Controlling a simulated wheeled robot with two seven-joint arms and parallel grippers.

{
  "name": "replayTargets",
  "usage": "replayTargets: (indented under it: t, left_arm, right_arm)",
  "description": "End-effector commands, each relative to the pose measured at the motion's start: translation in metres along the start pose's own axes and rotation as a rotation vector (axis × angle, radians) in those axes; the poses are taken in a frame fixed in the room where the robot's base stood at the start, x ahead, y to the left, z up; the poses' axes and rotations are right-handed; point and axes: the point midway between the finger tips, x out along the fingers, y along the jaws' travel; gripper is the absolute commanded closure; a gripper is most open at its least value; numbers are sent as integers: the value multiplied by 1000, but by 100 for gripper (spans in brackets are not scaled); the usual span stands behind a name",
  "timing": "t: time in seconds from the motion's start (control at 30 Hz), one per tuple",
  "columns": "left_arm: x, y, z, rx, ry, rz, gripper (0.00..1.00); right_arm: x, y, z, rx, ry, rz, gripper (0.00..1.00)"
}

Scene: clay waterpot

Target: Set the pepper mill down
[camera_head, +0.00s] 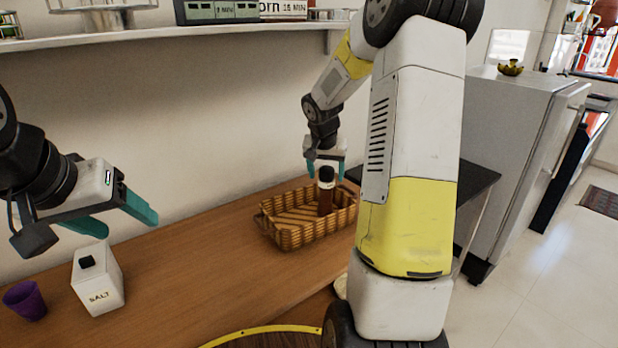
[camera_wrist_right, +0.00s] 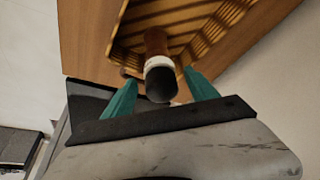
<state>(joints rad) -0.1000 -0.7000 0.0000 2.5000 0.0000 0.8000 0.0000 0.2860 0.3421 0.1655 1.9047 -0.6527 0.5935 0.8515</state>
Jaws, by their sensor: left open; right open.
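The pepper mill (camera_head: 326,190) is brown with a pale band and a dark top. It stands upright inside the wicker basket (camera_head: 283,233) on the wooden counter. My right gripper (camera_head: 325,168) is open just above the mill, its teal fingers on either side of the top. In the right wrist view the mill (camera_wrist_right: 158,68) shows between the open fingers of the right gripper (camera_wrist_right: 162,97), with a gap on each side. My left gripper (camera_head: 125,222) is open and empty above the counter at the left.
A white salt box (camera_head: 98,283) and a purple cup (camera_head: 25,300) stand on the counter below my left gripper. A shelf (camera_head: 170,35) with tins runs along the wall above. A grey fridge (camera_head: 510,150) stands at the right. The counter between salt box and basket is clear.

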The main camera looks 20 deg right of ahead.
Motion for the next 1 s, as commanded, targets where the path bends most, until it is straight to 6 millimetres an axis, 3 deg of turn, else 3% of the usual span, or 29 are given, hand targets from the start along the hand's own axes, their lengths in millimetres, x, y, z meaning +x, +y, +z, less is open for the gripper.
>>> replayTargets:
  t: [0.2,0.37,0.47,0.57,0.8,1.0]
  left_arm:
    - [0,0,0,0,0,0,36]
    - [0,0,0,0,0,0,36]
    - [0,0,0,0,0,0,36]
    - [0,0,0,0,0,0,36]
    - [0,0,0,0,0,0,36]
    - [0,0,0,0,0,0,36]
  right_arm:
    - [-42,-1,-1,-1,3,-1,33]
    - [-57,-1,0,-2,1,-1,33]
    - [-70,-1,5,-15,4,-8,33]
    - [-98,-3,20,-55,14,-28,33]
    - [-183,0,94,-209,41,-133,33]
    - [-231,6,168,-341,68,-257,33]
